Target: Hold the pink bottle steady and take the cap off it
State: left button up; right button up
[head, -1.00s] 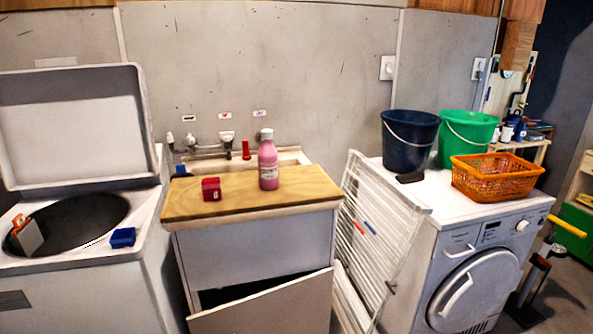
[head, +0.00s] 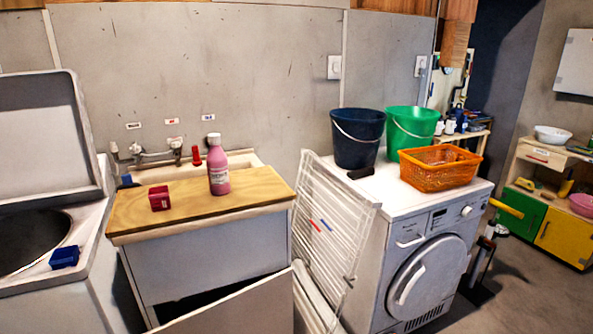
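The pink bottle (head: 219,173) stands upright on the wooden board (head: 254,190) that lies over the front of the sink cabinet. Its white cap (head: 214,139) sits on top of its neck. A small dark red box (head: 159,197) lies on the board to the left of the bottle. Neither of my grippers shows in the head view, so nothing is seen touching the bottle or cap.
A top-loading washer (head: 75,235) with raised lid stands at left, a blue box (head: 64,257) on its edge. A white drying rack (head: 325,220) leans between cabinet and dryer (head: 420,250). The cabinet door (head: 235,308) hangs open. Floor at right (head: 530,290) is mostly clear.

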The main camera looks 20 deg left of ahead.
aim_at(219, 177)
jog(key=z, duration=0.15)
jog(key=i, duration=1.7)
jog(key=u, duration=1.15)
